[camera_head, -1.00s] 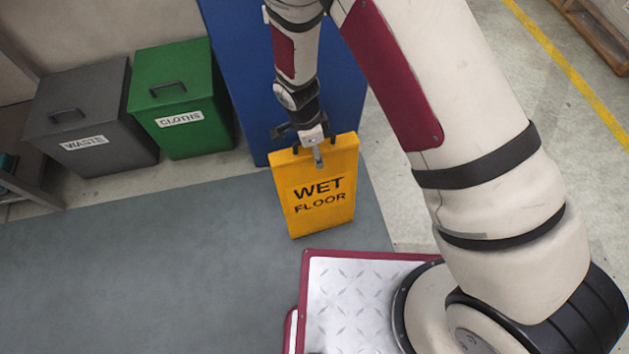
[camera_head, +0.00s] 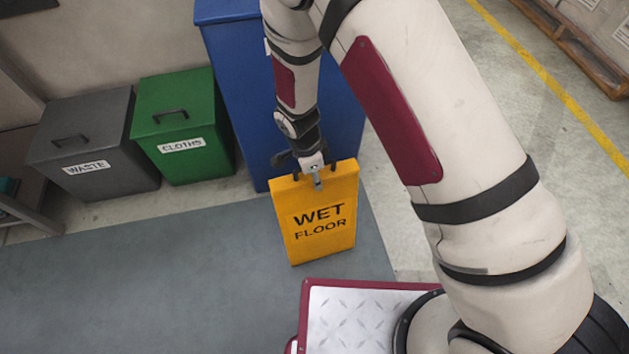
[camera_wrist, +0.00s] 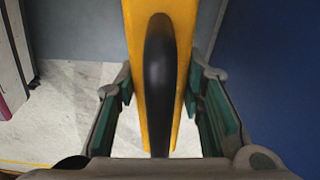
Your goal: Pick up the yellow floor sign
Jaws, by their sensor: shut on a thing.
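The yellow floor sign (camera_head: 320,238) reads "WET FLOOR" and is upright in the middle of the head view, over the grey mat. I cannot tell whether its bottom edge touches the floor. My gripper (camera_head: 317,180) comes down on its top edge from above and is shut on it. In the wrist view, the sign (camera_wrist: 135,30) runs between the green-padded fingers of my gripper (camera_wrist: 161,85), with its black handle (camera_wrist: 160,75) in the middle. The handle's lower end is hidden by my gripper's body.
A blue cabinet (camera_head: 235,90) stands close behind the sign. A green CLOTHS bin (camera_head: 185,115) and a grey WASTE bin (camera_head: 100,125) stand at the left. The grey mat (camera_head: 150,270) is clear left of the sign. A pallet (camera_head: 590,50) sits at the far right.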

